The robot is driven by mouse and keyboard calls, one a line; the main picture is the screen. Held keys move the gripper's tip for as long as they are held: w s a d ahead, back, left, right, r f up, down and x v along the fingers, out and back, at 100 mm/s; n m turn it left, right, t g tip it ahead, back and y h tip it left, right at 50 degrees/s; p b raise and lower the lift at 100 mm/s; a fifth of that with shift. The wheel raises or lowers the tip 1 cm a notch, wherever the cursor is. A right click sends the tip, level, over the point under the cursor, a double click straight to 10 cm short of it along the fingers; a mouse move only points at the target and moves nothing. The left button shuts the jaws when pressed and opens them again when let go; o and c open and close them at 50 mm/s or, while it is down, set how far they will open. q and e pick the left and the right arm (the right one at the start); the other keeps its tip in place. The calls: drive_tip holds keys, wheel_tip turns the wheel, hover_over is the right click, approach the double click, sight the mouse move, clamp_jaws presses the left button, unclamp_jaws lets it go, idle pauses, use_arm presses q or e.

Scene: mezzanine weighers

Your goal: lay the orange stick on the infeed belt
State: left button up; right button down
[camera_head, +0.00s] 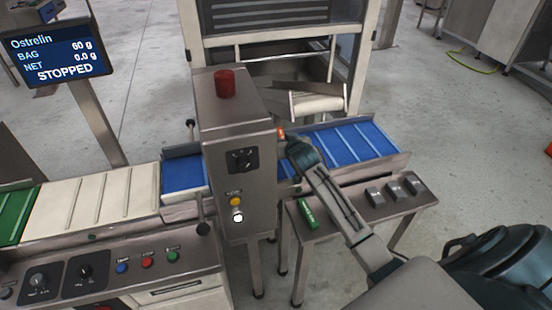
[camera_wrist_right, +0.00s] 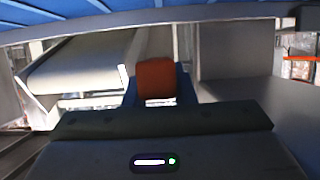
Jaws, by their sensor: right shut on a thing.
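The orange stick (camera_head: 281,133) is held in my right gripper (camera_head: 287,140); only a small end of it shows in the head view. In the right wrist view, the orange stick (camera_wrist_right: 156,80) stands out beyond the dark gripper body. My right gripper is shut on it, over the blue cleated belt (camera_head: 352,143), just right of the steel control box. I cannot tell whether the stick touches the belt. The blue belt also shows along the top edge of the wrist view (camera_wrist_right: 190,14). My left gripper is not in view.
The steel control box (camera_head: 238,160) with a red lamp on top stands close left of my gripper. A small steel table (camera_head: 345,208) in front holds a green stick (camera_head: 307,213) and grey blocks (camera_head: 396,189). A display (camera_head: 55,53) reads STOPPED.

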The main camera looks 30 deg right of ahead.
sight(284, 166)
wheel_tip(284, 166, down, 9)
drive_tip(key=shift+r+p, duration=0.15)
drive_tip(key=shift+p, duration=0.25)
drive_tip(key=shift+s+f, duration=0.1)
drive_tip(key=shift+f, duration=0.1)
drive_tip(key=c, duration=1.2)
unclamp_jaws()
drive_tip(key=shift+r, duration=0.1)
drive_tip(key=shift+s+r, duration=0.1)
drive_tip(key=shift+r, duration=0.05)
drive_tip(key=b+v, duration=0.1)
drive_tip(key=v, duration=1)
drive_tip(key=shift+s+r, duration=0.25)
drive_tip(key=shift+s, duration=0.05)
drive_tip(key=shift+a, duration=0.1)
